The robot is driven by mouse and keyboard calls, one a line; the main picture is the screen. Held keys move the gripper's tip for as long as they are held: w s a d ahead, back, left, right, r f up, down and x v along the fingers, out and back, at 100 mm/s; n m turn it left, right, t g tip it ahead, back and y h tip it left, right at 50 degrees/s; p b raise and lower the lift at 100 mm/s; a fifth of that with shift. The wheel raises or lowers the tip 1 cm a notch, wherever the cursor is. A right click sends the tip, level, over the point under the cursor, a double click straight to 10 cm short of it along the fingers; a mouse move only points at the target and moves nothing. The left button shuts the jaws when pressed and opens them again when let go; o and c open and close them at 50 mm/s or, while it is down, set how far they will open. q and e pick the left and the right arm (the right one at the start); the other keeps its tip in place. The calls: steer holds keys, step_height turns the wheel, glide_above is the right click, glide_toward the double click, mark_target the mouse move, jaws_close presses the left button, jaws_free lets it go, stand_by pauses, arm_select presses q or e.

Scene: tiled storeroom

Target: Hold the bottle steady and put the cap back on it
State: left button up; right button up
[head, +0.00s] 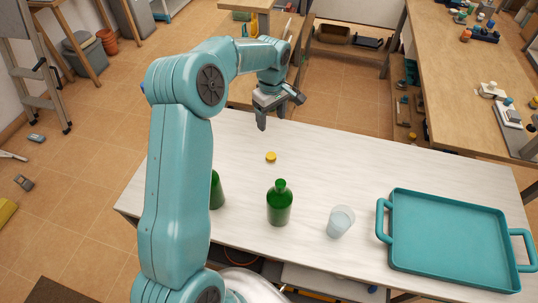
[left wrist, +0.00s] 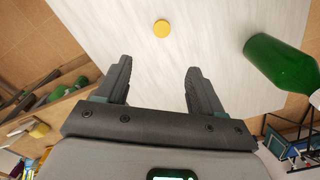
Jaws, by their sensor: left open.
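A yellow cap (head: 271,157) lies on the white table (head: 330,165), behind a green bottle (head: 279,205) that stands upright with no cap on its neck. A second green bottle (head: 216,190) is partly hidden behind my left arm. My left gripper (head: 281,112) is open and empty, above the table's back edge and apart from the cap. In the left wrist view, the cap (left wrist: 161,28) shows beyond the two spread fingers (left wrist: 158,68). A green bottle (left wrist: 275,62) shows at the right there; I cannot tell which one. My right gripper is not in view.
A clear cup (head: 340,221) stands right of the bottle. A teal tray (head: 450,240), empty, takes up the table's right end. The table around the cap is clear. A wooden workbench (head: 455,95) with small items stands behind at the right.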

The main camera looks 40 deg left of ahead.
arm_select(q)
steer(key=shift+s, duration=0.1)
steer(key=p, duration=0.1)
glide_above(271, 156)
steer(key=f, duration=1.1)
steer(key=shift+w+a+f, duration=0.15)
steer(key=shift+w+a, duration=0.05)
steer(key=shift+w, duration=0.05)
steer(key=shift+d+f+p, duration=0.1)
steer(key=shift+f+p, duration=0.25)
steer(key=shift+p, duration=0.15)
step_height(271, 156, down, 4)
steer(key=shift+s+d+r+p, duration=0.1)
steer(key=shift+s+r+p, duration=0.05)
steer(key=shift+p, duration=0.5)
steer(key=shift+f, duration=0.45)
